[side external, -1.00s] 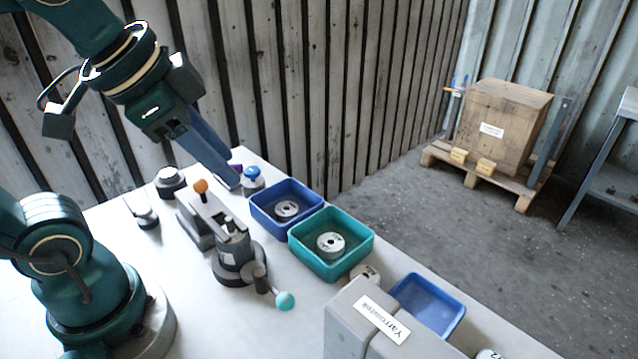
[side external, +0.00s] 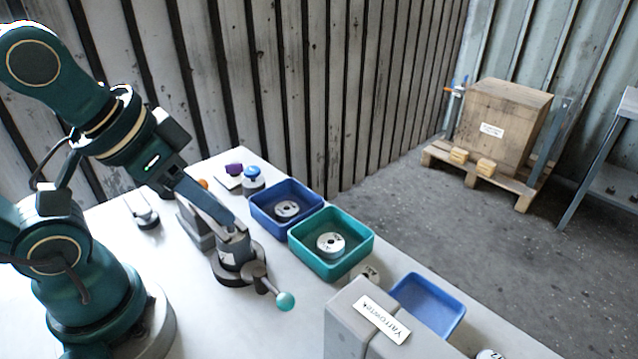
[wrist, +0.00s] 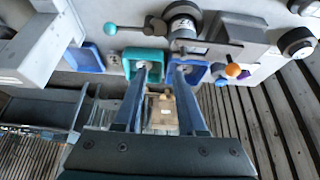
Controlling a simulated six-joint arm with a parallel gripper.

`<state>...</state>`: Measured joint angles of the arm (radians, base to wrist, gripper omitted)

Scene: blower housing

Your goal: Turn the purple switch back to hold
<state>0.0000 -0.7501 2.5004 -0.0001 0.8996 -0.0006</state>
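The purple switch (side external: 234,169) sits on a pale plate at the far end of the table, just left of a round blue knob (side external: 252,173). It is small, and its setting cannot be read. In the wrist view the purple switch (wrist: 220,81) shows small, right of the fingers. My gripper (side external: 231,226) is apart from the switch, on the near side of it, in front of or over the grey clamp fixture. In the wrist view my gripper (wrist: 162,68) has its two long blue fingers apart, with nothing held between them.
The fixture (side external: 237,262) has a lever with a teal ball (side external: 285,301); an orange ball (side external: 203,184) is partly hidden behind my gripper. A blue tray (side external: 256,214) and a teal tray (side external: 295,257) each hold a metal disc. A grey housing (side external: 345,315) stands at the front.

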